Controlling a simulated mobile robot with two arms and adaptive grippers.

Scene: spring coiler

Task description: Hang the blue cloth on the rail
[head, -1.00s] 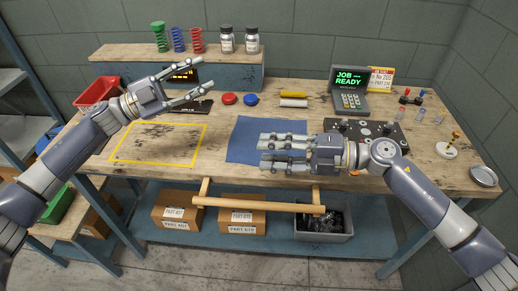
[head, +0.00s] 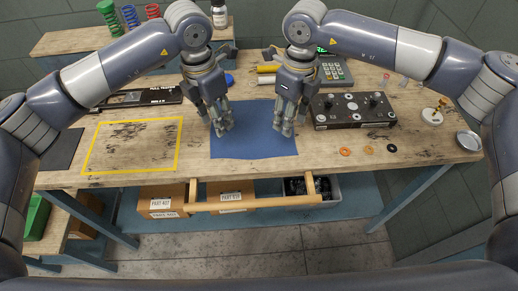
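The blue cloth (head: 254,145) lies flat on the workbench near its front edge. The wooden rail (head: 252,203) runs along the front of the bench, just below the cloth, and is bare. My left gripper (head: 222,131) points down over the left part of the cloth. My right gripper (head: 286,131) points down over the right part. Both sets of fingertips are at or just above the cloth. I cannot tell whether they touch it or how far the fingers are apart. The grippers hide part of the cloth's far side.
A black control panel (head: 352,111) stands right of the cloth, with small rings (head: 345,152) in front. A yellow-framed area (head: 130,172) lies to the left. Cardboard boxes (head: 160,200) and a grey bin (head: 327,190) sit on the lower shelf.

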